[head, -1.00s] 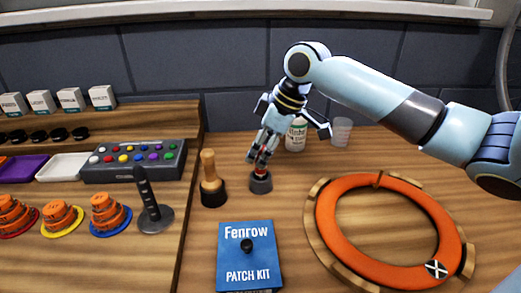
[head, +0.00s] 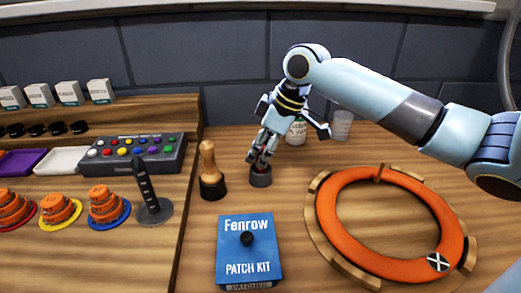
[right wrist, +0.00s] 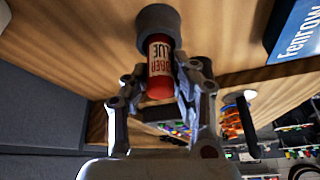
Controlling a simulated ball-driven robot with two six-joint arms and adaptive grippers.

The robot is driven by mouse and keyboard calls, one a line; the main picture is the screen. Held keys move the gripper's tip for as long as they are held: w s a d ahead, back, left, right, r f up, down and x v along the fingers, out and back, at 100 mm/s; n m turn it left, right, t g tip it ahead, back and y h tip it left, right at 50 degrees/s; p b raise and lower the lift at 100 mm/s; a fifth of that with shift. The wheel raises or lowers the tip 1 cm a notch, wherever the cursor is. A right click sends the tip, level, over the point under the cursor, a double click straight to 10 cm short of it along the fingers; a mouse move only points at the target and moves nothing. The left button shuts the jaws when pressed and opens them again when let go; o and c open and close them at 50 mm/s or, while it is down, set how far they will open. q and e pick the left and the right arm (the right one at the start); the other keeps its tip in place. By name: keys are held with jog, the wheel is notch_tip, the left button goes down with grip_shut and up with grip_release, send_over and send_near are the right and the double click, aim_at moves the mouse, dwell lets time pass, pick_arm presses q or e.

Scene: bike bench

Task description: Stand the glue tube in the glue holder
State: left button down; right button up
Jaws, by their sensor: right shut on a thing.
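The glue tube (right wrist: 160,67) is red with a pale label band and shows between the fingers in the right wrist view. My right gripper (head: 262,160) is shut on it. The glue holder (head: 261,178) is a small dark grey round cup on the bench; it also shows in the right wrist view (right wrist: 157,22). The gripper is right above the holder. The tube's far end meets the holder's mouth and looks to be inside it; how deep is hidden. My left gripper is not in view.
A wooden-handled tool in a dark base (head: 211,172) stands close left of the holder. A blue patch kit box (head: 247,250) lies in front. An orange ring (head: 335,235) on a wooden stand is at right. A white bottle (head: 297,132) and a clear cup (head: 341,125) stand behind.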

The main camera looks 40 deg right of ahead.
jog(key=shift+f, duration=0.4)
jog(key=o, duration=1)
jog(key=shift+r, duration=0.1)
jog(key=shift+v, duration=5.95)
jog(key=shift+a, duration=0.1)
